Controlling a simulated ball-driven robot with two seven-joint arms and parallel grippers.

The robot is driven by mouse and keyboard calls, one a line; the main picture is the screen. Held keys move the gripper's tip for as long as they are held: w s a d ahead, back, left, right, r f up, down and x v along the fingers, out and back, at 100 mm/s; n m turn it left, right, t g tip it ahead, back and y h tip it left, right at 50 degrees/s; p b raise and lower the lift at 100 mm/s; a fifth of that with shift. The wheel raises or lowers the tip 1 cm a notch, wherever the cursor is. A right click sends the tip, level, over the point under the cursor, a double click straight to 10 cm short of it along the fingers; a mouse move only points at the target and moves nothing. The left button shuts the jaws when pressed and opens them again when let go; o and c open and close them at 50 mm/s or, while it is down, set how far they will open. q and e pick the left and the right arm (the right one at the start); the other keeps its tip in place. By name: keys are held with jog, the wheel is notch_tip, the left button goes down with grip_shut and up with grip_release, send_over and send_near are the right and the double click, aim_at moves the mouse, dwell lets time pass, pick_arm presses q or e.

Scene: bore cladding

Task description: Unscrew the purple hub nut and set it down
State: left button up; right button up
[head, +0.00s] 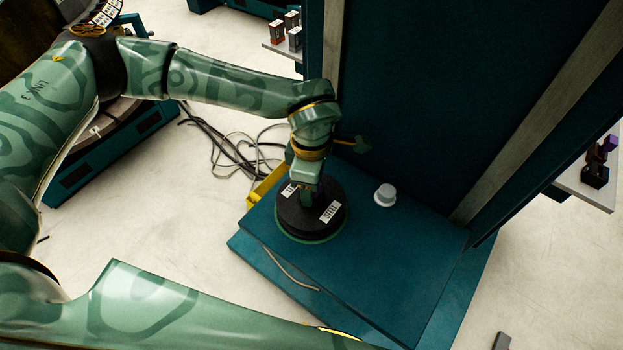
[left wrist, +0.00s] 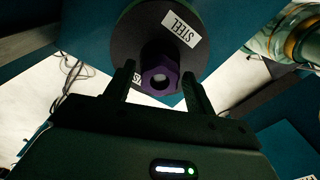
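The purple hub nut (left wrist: 160,79) shows in the left wrist view as a hexagon with a round hole, on the face of a dark disc (left wrist: 128,42) labelled STEEL. In the head view this disc (head: 297,219) sits on the teal base, and the nut is mostly hidden by my left gripper (head: 309,194). In the left wrist view the fingers of my left gripper (left wrist: 159,73) stand apart on either side of the nut, with visible gaps. My right gripper is outside both views; only part of my right arm shows at the bottom of the head view.
A grey-white knob (head: 385,195) stands on the teal base (head: 400,265) right of the disc. A tall teal panel (head: 420,90) rises behind. A shelf (head: 585,187) with small dark and purple parts is at the right. Loose cables (head: 235,150) lie on the floor.

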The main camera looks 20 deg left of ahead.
pick_arm(q)
jog(key=m, duration=1.2)
jog(key=c, duration=0.5)
jog(key=n, duration=0.5)
jog(key=shift+n, duration=0.4)
jog(key=shift+c, duration=0.2)
jog(key=n, duration=0.6)
jog(key=o, duration=0.5)
jog(key=shift+o, duration=0.2)
